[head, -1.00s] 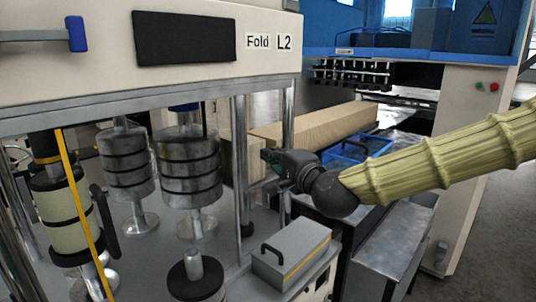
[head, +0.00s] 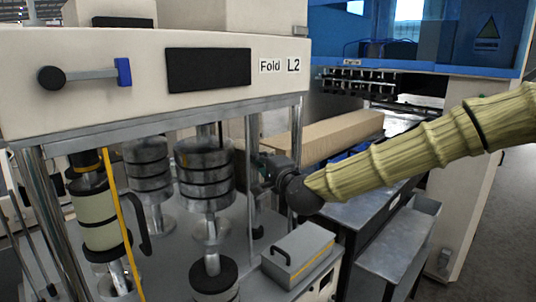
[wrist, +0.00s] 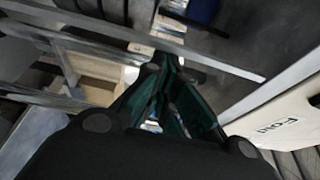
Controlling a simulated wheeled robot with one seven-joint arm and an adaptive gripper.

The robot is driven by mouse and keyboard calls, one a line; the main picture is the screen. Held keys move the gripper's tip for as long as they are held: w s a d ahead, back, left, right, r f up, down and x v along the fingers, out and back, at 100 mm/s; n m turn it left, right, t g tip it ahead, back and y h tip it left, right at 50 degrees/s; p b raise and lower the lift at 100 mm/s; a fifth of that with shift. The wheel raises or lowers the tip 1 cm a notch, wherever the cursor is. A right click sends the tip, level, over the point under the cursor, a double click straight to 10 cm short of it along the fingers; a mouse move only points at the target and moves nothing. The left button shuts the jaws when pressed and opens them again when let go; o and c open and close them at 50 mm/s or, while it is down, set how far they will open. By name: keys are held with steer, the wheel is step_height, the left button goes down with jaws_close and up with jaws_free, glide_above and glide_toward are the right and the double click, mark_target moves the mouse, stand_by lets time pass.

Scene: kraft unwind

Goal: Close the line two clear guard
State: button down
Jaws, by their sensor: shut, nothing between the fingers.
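The line two machine carries a "Fold L2" label (head: 282,66) on its cream upper housing. A yellow edge strip (head: 122,222) and a curved black handle (head: 137,214) stand at the left of its opening. They look like part of the clear guard; its pane is too transparent to make out. My gripper (head: 258,172) is at the right side of the opening, by the metal posts, apart from that handle. In the wrist view the dark green fingers (wrist: 160,85) are together and empty, with the cream housing (wrist: 275,115) at the right.
Stacked metal rollers (head: 206,175) stand inside the frame. A grey box with a black handle (head: 297,255) sits at the front right corner. A right-hand post (head: 295,135) is close to my gripper. Long kraft-coloured stock (head: 335,138) lies behind.

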mark_target(232, 167)
steer(key=s+a+b, duration=0.1)
steer(key=s+a, duration=0.1)
steer(key=s+a+b, duration=0.1)
steer(key=s+a, duration=0.1)
steer(key=s+a+f+b, duration=0.1)
steer(key=s+a, duration=0.1)
steer(key=shift+a, duration=0.4)
steer(key=shift+w+d, duration=0.1)
steer(key=shift+d, duration=0.05)
steer(key=shift+r, duration=0.1)
steer(key=shift+s, duration=0.2)
